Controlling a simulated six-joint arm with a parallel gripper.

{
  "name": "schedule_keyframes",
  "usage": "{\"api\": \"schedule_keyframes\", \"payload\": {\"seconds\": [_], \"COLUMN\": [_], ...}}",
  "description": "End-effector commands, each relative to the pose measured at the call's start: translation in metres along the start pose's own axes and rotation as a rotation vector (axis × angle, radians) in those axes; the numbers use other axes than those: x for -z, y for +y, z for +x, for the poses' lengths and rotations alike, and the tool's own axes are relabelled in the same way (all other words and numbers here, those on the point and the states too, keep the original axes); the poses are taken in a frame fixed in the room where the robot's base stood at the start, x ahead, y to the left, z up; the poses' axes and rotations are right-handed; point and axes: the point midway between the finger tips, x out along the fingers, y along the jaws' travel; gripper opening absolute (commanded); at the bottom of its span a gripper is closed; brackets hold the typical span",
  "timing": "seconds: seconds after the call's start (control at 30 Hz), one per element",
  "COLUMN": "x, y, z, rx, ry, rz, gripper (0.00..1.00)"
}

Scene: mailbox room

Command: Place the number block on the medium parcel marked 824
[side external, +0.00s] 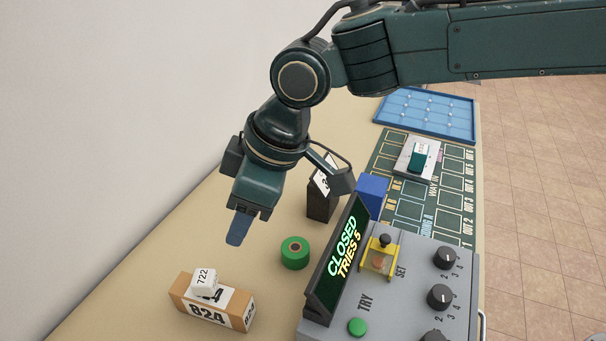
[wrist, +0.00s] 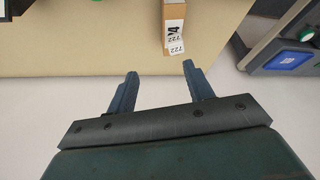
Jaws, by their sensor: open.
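The number block (side external: 204,280) is a small white cube marked 722. It rests on top of the brown parcel (side external: 207,312) marked 824, near the parcel's left end, at the front left of the table. In the wrist view the white block (wrist: 175,45) shows at the near end of the parcel (wrist: 174,4), ahead of the fingers. My gripper (side external: 239,228) is above the table, up and to the right of the block, and apart from it. In the wrist view my gripper (wrist: 158,84) is open with nothing between its two fingers.
A green roll (side external: 295,253) stands right of the parcel. A grey console (side external: 410,285) with a screen (side external: 343,255) reading CLOSED, TRIES 5 stands at right. A dark block with a white label (side external: 322,200) and a blue box (side external: 371,193) stand behind. A blue tray (side external: 428,114) lies farther back.

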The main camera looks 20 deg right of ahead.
Motion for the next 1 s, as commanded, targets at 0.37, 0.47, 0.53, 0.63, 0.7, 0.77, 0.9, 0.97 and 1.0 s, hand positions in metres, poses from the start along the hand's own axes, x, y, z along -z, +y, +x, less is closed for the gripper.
{"api": "schedule_keyframes", "payload": {"seconds": [0.37, 0.47, 0.53, 0.63, 0.7, 0.77, 0.9, 0.97, 1.0], "x": [-0.085, -0.114, -0.135, -0.166, -0.188, -0.206, -0.25, -0.269, -0.281], "y": [0.068, 0.078, 0.084, 0.088, 0.089, 0.089, 0.084, 0.08, 0.077], "z": [-0.107, -0.133, -0.149, -0.171, -0.185, -0.196, -0.217, -0.224, -0.229], "rx": [-0.111, -0.142, -0.164, -0.194, -0.216, -0.235, -0.279, -0.297, -0.31], "ry": [0.021, 0.026, 0.029, 0.035, 0.038, 0.041, 0.049, 0.051, 0.054], "rz": [0.235, 0.302, 0.349, 0.413, 0.46, 0.5, 0.591, 0.631, 0.658], "gripper": [0.52, 0.52, 0.52, 0.52, 0.52, 0.52, 0.52, 0.52, 0.52]}}
